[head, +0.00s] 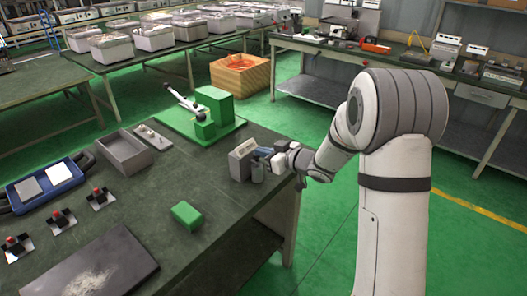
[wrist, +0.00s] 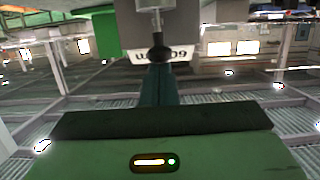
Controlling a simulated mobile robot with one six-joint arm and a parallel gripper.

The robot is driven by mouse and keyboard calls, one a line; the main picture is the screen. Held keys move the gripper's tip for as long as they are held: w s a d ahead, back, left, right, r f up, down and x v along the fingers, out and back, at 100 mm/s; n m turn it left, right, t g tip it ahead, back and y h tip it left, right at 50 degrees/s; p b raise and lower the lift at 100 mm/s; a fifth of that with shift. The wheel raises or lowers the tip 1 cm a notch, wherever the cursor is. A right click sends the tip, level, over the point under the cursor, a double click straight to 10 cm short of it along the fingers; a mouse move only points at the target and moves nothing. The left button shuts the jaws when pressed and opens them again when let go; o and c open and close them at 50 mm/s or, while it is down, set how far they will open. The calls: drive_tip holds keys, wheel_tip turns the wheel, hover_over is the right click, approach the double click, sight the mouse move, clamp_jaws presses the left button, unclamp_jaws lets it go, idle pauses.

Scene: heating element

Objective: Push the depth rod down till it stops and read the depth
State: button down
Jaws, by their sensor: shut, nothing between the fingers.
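In the head view, a small grey upright block (head: 240,160) stands near the bench's right edge, with a short grey cylinder (head: 258,173) beside it. My gripper (head: 262,153) is at its right side, blue-grey fingers toward it. In the wrist view, my gripper (wrist: 158,72) is shut, its dark teal fingers together and empty. Their tips are at or just below a black knob (wrist: 158,52) on a pale rod (wrist: 156,20) in front of a grey body (wrist: 190,22). Whether they touch is unclear. A pale label (wrist: 180,53) behind the knob has dark characters, partly hidden and not safely readable.
A green fixture with a lever (head: 212,112) stands behind on the dark bench (head: 150,225). A green block (head: 186,214), an open grey box (head: 124,152), a blue tray (head: 70,178) and several red-knobbed pieces lie to the left. The bench is bare around the green block.

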drive_tip(key=shift+s+f, duration=0.1)
drive_tip(key=shift+f, duration=0.15)
drive_tip(key=s+d+r+p, duration=0.2)
drive_tip(key=s+d+r, duration=0.3)
drive_tip(key=d+r, duration=0.2)
drive_tip(key=shift+s+d+p, duration=0.3)
drive_tip(key=shift+s+d, duration=0.05)
drive_tip(key=shift+s, duration=0.05)
idle(0.4)
drive_tip(key=s+d+r+m+t+h, duration=0.1)
drive_tip(key=s+d+r+m+h, duration=0.1)
drive_tip(key=s+d+m+h, duration=0.3)
drive_tip(key=s+d+r+m+h, duration=0.1)
drive_tip(key=d+r+m+h, duration=0.1)
drive_tip(key=d+h, duration=0.55)
drive_tip(key=s+a+f+m+g, duration=0.1)
drive_tip(key=s+g, duration=0.3)
drive_tip(key=s, duration=0.7)
drive_tip(key=s+a+f+m+g, duration=0.2)
drive_tip(key=s+g, duration=0.1)
drive_tip(key=s, duration=0.8)
drive_tip(key=shift+g, duration=0.4)
